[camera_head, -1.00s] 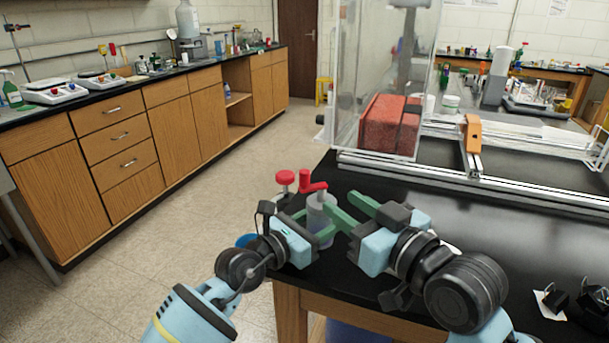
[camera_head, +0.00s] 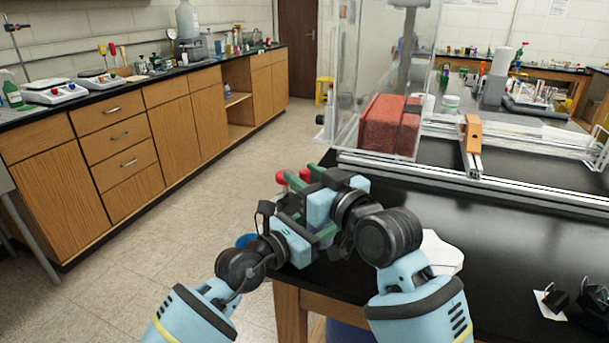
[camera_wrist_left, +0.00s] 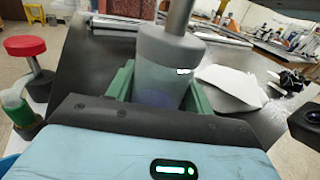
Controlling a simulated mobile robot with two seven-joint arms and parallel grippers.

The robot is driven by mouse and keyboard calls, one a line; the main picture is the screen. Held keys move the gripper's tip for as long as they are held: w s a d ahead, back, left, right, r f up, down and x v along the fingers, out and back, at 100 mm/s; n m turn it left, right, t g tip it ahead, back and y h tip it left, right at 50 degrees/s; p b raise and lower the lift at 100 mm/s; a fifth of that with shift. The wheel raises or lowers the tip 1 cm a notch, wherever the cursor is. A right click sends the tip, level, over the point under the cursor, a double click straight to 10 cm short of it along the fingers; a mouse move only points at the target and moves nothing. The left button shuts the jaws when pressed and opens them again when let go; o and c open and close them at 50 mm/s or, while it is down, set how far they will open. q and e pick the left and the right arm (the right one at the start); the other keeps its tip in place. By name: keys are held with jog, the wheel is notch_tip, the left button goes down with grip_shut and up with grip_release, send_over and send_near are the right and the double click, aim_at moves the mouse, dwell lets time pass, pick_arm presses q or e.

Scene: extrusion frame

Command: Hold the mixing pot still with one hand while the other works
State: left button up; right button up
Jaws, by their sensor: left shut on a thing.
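The mixing pot (camera_wrist_left: 160,62) is a translucent grey cup with a metal shaft rising from its top in the left wrist view. My left gripper (camera_wrist_left: 158,92) is shut on it, with green fingers on both sides. In the head view the pot is mostly hidden behind my right gripper. My right gripper (camera_head: 307,181) is above the pot beside a red part (camera_head: 305,175) that shows near its green fingers. I cannot tell whether these fingers are closed on the red part. The pot looks upright.
A red knob on a dark post (camera_wrist_left: 25,48) and a green bottle (camera_wrist_left: 16,108) are left of the pot. A white pad (camera_head: 441,253) lies on the black table (camera_head: 500,235) to the right. A clear enclosure (camera_head: 352,100) and metal rails (camera_head: 520,195) stand behind.

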jog(key=shift+w+a, duration=0.2)
jog(key=shift+w, duration=0.05)
grip_shut()
jog(key=shift+n+g+y, duration=0.3)
jog(key=shift+s+d+n+g+y, duration=0.15)
jog(key=shift+s+n+g+y, duration=0.05)
jog(key=shift+n+g+y, duration=0.35)
grip_release()
